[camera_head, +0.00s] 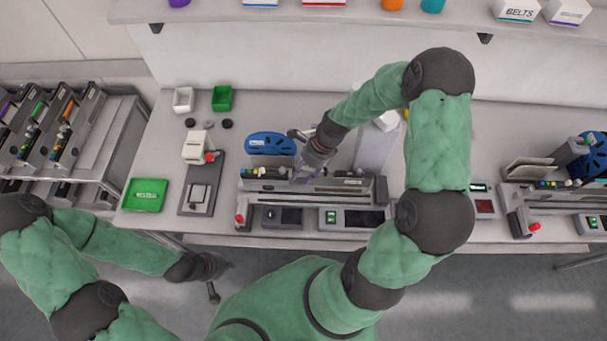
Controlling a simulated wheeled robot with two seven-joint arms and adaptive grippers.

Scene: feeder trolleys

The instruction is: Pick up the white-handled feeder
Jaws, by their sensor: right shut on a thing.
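A long grey feeder (340,197) lies in the bench station at the middle, with a blue reel (268,143) at its back left. My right gripper (302,173) reaches down to the station from behind and is shut at the feeder's upper side. The grip point is small and partly hidden, and I cannot make out a white handle there. My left gripper (213,290) hangs low in front of the bench, away from everything; its fingers are too small and dark to read.
A trolley (120,120) at left holds several feeders with purple, green and orange handles. A green tray (145,196), a small device (200,185) and bins (222,98) are on the bench left. A second station (545,195) stands at right. A shelf runs along the back.

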